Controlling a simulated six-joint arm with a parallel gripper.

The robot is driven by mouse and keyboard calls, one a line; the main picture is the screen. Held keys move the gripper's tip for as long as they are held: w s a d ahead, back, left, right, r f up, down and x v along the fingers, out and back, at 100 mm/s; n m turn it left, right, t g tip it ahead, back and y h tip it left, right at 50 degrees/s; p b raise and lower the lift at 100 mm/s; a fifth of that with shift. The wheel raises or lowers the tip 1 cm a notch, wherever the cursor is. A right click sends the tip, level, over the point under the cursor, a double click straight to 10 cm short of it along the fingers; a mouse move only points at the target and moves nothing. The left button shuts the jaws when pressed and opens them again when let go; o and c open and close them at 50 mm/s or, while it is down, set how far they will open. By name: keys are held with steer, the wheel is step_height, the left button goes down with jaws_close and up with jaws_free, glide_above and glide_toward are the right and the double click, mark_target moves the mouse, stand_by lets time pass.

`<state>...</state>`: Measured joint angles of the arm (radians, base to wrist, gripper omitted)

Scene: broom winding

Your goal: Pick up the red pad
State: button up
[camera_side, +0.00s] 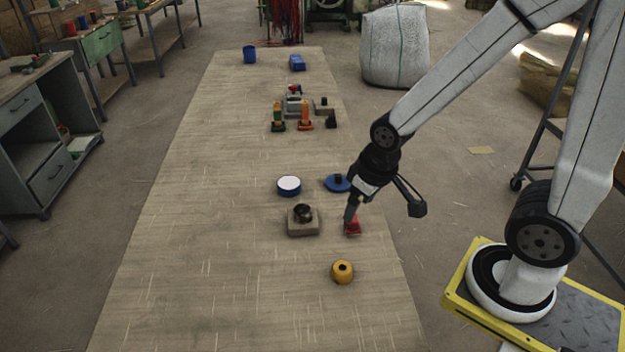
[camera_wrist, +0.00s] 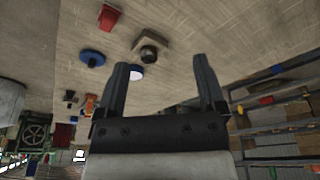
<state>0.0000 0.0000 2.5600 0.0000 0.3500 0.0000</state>
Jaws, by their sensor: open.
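The red pad (camera_side: 353,230) lies on the long table near its right edge, right of the grey block with a dark round part. In the wrist view the red pad (camera_wrist: 108,18) shows at the upper left, outside the space between the fingers. My gripper (camera_side: 350,214) points down, and its finger overlaps the pad's upper edge in the side view; I cannot tell whether they touch. In the wrist view my gripper (camera_wrist: 160,62) is open, with nothing between its fingers.
The grey block (camera_side: 303,226) stands left of the pad, and a yellow spool (camera_side: 342,272) stands in front. A blue disc (camera_side: 337,183) and a white-topped blue tin (camera_side: 289,186) lie behind. The table (camera_side: 190,260) is clear at the left and front.

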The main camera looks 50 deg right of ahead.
stand_by(0.3)
steer(key=m+g, duration=0.2)
steer(key=m, duration=2.3)
glide_above(355, 217)
steer(key=a, duration=0.1)
step_height(355, 217, down, 12)
steer(key=shift+s+r, duration=0.15)
steer(key=shift+r, duration=0.05)
steer(key=shift+d+f+m+g, duration=0.3)
steer(key=shift+d+f+m, duration=0.25)
steer(key=shift+m, duration=0.45)
steer(key=shift+a, duration=0.1)
steer(key=shift+f, duration=0.15)
steer(key=shift+f, duration=1.2)
